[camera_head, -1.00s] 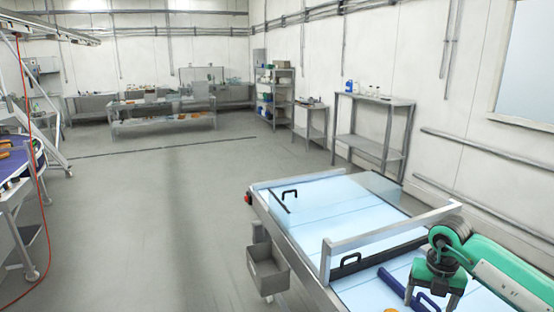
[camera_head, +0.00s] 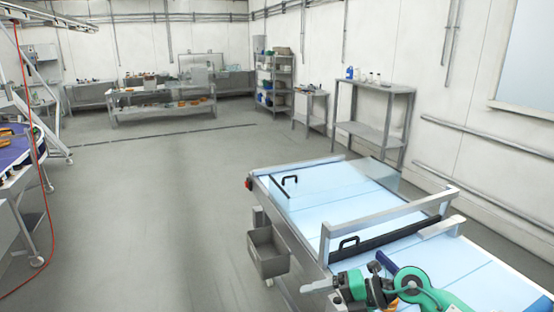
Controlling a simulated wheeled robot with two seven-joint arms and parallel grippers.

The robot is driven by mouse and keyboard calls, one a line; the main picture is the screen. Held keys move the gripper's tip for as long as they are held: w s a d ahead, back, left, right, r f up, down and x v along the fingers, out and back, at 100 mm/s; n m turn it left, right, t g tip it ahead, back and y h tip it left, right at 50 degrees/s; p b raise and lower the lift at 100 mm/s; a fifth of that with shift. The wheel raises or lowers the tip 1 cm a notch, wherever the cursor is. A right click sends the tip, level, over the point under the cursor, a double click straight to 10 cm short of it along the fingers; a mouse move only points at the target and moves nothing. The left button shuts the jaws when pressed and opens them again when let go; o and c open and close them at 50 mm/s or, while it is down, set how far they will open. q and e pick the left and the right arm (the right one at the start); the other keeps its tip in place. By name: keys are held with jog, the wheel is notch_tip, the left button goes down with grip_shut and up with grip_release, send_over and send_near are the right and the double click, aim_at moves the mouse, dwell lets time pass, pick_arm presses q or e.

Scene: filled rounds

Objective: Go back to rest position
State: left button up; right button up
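My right arm, green and grey, comes in at the lower right over the light blue worktop (camera_head: 345,205). The hand of my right gripper (camera_head: 352,287) is near the bottom edge, seen side-on, with a pale grey flat part pointing left past the worktop's edge. Its fingers are not clear enough to tell open from shut. A dark blue bar (camera_head: 386,262) shows behind the arm, partly hidden. My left gripper is not in view.
The worktop has metal rails (camera_head: 390,214), black handles (camera_head: 290,181) and a clear panel. A grey bin (camera_head: 268,254) hangs on its left side. A purple-topped table (camera_head: 14,150) stands far left. Shelves and benches line the back. The floor between is clear.

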notch_tip(320, 180, up, 9)
jog(key=a+m+t+y, duration=0.2)
jog(key=m+t+y, duration=0.2)
jog(key=m+t, duration=0.75)
jog(key=s+d+f+m+t+h, duration=0.35)
jog(key=d+f+m+h, duration=0.95)
jog(key=m+h, duration=0.45)
jog(key=s+d+f+m+g, duration=0.1)
jog(key=s+f+m+g, duration=0.1)
jog(key=s+f+g, duration=0.75)
jog(key=s+d+f+m+g, duration=0.1)
jog(key=s+f+g, duration=0.35)
jog(key=s, duration=0.95)
notch_tip(320, 180, down, 36)
jog(key=b, duration=0.5)
jog(key=s+d+f+g+b, duration=0.1)
jog(key=s+f+b, duration=0.1)
jog(key=s+f, duration=0.7)
jog(key=s+d+f+b, duration=0.2)
jog(key=s+f, duration=0.8)
jog(key=f, duration=0.6)
jog(key=shift+s+d+g+b, duration=0.3)
jog(key=shift+g+b, duration=0.1)
jog(key=shift+b, duration=0.1)
